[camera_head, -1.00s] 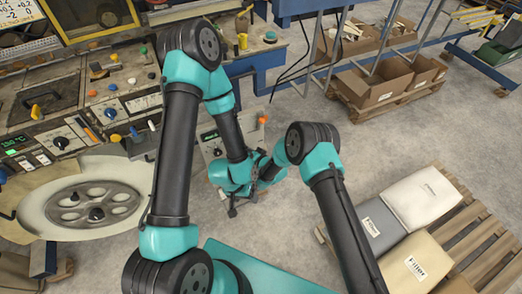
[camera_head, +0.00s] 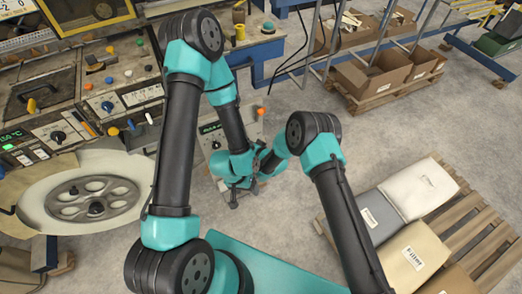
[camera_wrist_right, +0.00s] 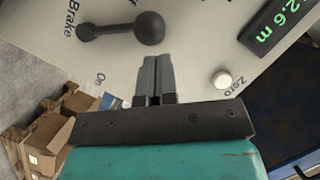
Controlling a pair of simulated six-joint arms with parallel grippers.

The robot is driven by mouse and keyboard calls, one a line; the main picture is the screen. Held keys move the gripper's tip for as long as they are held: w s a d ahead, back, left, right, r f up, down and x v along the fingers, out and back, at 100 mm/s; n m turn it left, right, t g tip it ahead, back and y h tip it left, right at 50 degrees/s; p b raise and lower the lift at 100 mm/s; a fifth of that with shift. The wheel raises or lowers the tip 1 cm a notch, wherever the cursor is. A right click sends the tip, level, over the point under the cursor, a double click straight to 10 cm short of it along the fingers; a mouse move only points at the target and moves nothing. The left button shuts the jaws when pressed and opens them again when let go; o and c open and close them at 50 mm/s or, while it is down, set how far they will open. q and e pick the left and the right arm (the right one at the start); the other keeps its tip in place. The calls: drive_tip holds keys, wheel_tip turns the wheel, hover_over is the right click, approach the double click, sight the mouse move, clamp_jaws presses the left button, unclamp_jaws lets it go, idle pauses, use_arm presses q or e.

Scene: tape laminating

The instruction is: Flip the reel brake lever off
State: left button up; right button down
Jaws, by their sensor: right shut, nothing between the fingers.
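In the right wrist view, the brake lever is a black bar with a round ball end (camera_wrist_right: 149,28), on a pale panel (camera_wrist_right: 200,50) marked Brake. Its ball points right from the pivot, between the On label below and a partly cut-off label above. My right gripper (camera_wrist_right: 155,62) is shut and empty, its fingertips just below the ball; contact cannot be told. In the head view, the instrument box (camera_head: 215,130) stands at the centre, partly hidden by my arms. Both wrists overlap in front of it, so the left gripper's jaws cannot be made out.
A Zero button (camera_wrist_right: 221,79) and green display (camera_wrist_right: 275,28) sit right of the lever. A round reel plate (camera_head: 130,212) lies at left in the head view, below a control desk (camera_head: 35,108). Bags on a pallet (camera_head: 470,235) stand at right. Grey floor is clear between.

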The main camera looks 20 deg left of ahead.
drive_tip(key=w+r+v, duration=0.1)
drive_tip(key=v, duration=1)
drive_tip(key=shift+d+r, duration=0.2)
drive_tip(key=shift+d, duration=0.2)
drive_tip(key=shift+s, duration=0.1)
drive_tip(key=s+d+f+m+h, duration=0.1)
drive_tip(key=d+h, duration=0.3)
drive_tip(key=d, duration=1)
drive_tip(key=s+d+f+m+h, duration=0.1)
drive_tip(key=d+f+m+h, duration=0.15)
drive_tip(key=d, duration=1.05)
drive_tip(key=s+d+r+g+h, duration=0.1)
drive_tip(key=s+d+g, duration=0.1)
drive_tip(key=s+d, duration=0.6)
drive_tip(key=s+d+r+m+g+h, duration=0.1)
drive_tip(key=s+d+r+g+h, duration=0.1)
drive_tip(key=s+d, duration=0.6)
drive_tip(key=shift+d+r+g, duration=0.2)
drive_tip(key=shift+d+g, duration=0.5)
